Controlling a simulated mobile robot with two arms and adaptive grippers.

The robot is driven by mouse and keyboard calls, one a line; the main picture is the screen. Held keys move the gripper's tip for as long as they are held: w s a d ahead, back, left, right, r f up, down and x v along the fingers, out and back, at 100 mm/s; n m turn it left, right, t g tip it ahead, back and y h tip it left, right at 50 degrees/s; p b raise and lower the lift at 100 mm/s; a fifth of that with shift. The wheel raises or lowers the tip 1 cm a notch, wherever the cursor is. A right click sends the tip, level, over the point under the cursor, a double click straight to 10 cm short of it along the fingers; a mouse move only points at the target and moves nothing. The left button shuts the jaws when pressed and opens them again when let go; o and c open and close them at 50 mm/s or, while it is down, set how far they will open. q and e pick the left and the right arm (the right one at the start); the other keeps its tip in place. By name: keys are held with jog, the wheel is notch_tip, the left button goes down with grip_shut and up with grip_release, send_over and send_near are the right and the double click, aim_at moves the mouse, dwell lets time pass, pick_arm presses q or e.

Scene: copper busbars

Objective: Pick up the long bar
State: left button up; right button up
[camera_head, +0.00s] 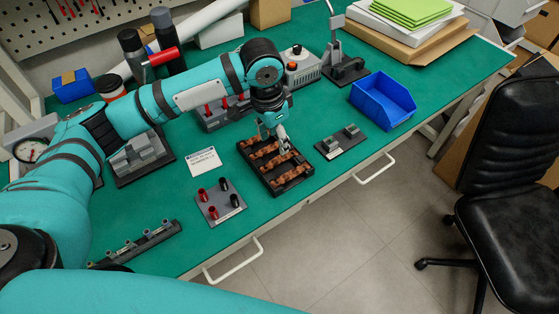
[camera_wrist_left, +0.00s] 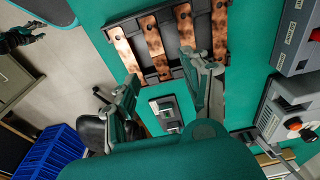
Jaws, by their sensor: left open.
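Several copper bars lie side by side in a black tray (camera_head: 249,163) on the green bench, under my left gripper (camera_head: 284,147). The wrist view shows copper bars of differing visible length: one at the left (camera_wrist_left: 125,50), one beside it (camera_wrist_left: 152,36), one partly behind a finger (camera_wrist_left: 184,22) and one at the right (camera_wrist_left: 219,30). The right one is cut by the frame's top edge, so I cannot tell surely which is longest. My left gripper is open and empty, its fingers apart in the wrist view (camera_wrist_left: 157,72). A dark jointed shape, probably my right gripper (camera_wrist_left: 22,37), shows far off, unclear.
A grey fixture with two blocks (camera_head: 341,141) stands right of the tray, and one with red and black posts (camera_head: 220,201) stands left. A blue bin (camera_head: 383,100) is further right. A control box (camera_head: 301,66) is behind. The bench's front edge is close to the tray.

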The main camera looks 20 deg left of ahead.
aim_at(280, 161)
pick_arm(q)
jog(key=f, duration=0.7)
jog(key=shift+w+d+f, duration=0.1)
jog(key=shift+w+d, duration=0.15)
jog(key=shift+d, duration=0.1)
jog(key=shift+c, duration=0.3)
grip_shut()
